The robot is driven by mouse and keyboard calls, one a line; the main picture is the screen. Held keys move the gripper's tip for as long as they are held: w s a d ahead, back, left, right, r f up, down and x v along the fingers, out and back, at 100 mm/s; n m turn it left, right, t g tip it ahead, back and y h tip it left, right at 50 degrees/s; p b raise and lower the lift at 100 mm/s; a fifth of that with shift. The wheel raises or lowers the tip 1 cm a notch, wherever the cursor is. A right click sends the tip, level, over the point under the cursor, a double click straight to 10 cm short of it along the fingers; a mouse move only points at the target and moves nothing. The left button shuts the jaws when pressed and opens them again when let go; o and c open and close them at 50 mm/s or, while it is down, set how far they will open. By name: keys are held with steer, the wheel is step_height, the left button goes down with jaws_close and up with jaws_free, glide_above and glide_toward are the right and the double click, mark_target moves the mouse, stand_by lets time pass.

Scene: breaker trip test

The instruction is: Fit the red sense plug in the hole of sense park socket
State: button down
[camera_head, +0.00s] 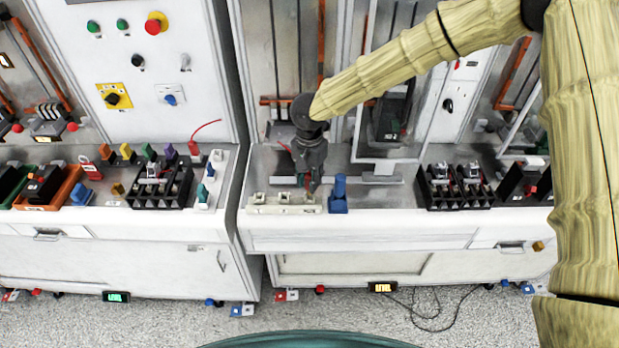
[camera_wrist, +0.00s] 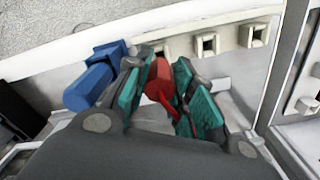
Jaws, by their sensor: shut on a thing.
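My gripper (camera_head: 308,182) is at the front edge of the middle bench, above the right end of a cream socket strip (camera_head: 270,204). In the wrist view my gripper (camera_wrist: 158,82), with teal pads, is shut on the red sense plug (camera_wrist: 158,74). A thin red lead runs back from the plug between the fingers. The cream strip (camera_wrist: 230,40) has square holes in a row. The plug's tip is close to the leftmost visible hole (camera_wrist: 160,46); I cannot tell whether it touches or enters it. No label shows which hole is the sense park socket.
A blue block with a cylinder (camera_head: 338,196) stands just right of the gripper; it is close beside the left finger in the wrist view (camera_wrist: 90,86). Metal frames and a panel stand behind. Black breaker trays (camera_head: 455,188) sit farther right.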

steer(key=shift+f, duration=1.05)
stand_by(0.6)
steer(key=shift+r, duration=0.2)
steer(key=shift+r, duration=0.55)
stand_by(1.1)
steer(key=shift+f, duration=0.75)
stand_by(0.8)
steer(key=c, duration=1.1)
jaws_free()
steer(key=shift+c, duration=0.2)
step_height(320, 180, up, 12)
steer(key=shift+f, duration=0.1)
